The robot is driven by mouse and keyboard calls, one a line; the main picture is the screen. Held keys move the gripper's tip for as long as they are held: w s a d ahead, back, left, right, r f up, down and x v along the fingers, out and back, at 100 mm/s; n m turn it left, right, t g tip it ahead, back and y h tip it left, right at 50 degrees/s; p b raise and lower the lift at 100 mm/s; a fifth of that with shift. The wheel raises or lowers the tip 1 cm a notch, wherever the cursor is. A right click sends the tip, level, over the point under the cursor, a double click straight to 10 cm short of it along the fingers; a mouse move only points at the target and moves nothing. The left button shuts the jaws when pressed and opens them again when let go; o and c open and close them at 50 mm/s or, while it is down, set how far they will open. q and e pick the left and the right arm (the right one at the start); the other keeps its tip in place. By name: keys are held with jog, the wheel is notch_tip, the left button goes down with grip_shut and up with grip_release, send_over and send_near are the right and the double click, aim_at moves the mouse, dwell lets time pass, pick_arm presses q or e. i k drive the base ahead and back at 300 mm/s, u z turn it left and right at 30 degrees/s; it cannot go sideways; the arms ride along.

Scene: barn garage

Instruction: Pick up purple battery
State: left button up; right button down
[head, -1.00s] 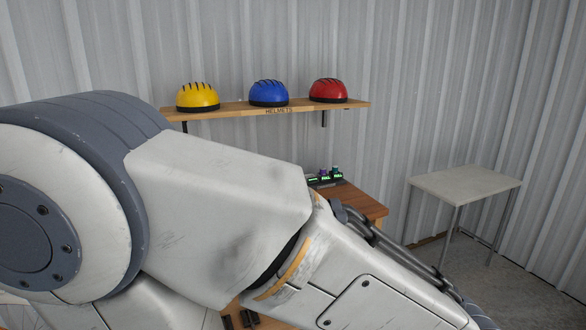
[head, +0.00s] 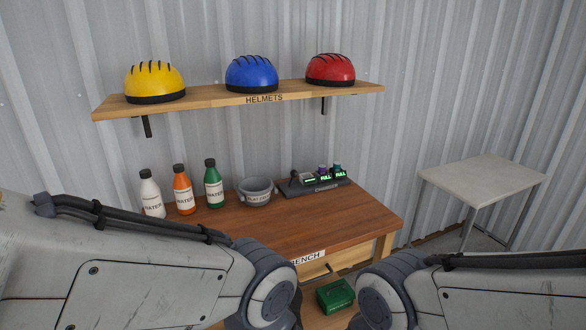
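The purple battery (head: 322,171) is small in the head view. It stands upright in the charger (head: 318,188) at the back right of the wooden workbench (head: 300,225), in the middle of the row, above a green "FULL" label. A teal battery (head: 337,169) stands just right of it. Both my arms show in the foreground, left and right, below and in front of the bench. Neither gripper is in the frame, so whether they are open or shut does not show.
White (head: 151,195), orange (head: 183,190) and green (head: 213,185) bottles and a grey pot (head: 256,191) stand left of the charger. A helmet shelf (head: 220,103) hangs above. A green box (head: 336,295) is below the bench. A side table (head: 484,178) is right. The bench front is clear.

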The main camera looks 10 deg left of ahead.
aim_at(321, 167)
jog(key=z, duration=0.6)
jog(key=k, duration=0.7)
jog(key=z, duration=0.75)
jog(key=k, duration=0.5)
jog(key=z, duration=0.25)
jog(key=i, duration=1.6)
jog(key=u, duration=1.15)
jog(key=i, duration=0.95)
jog(key=u, duration=1.45)
jog(key=i, duration=0.45)
jog(key=u, duration=0.45)
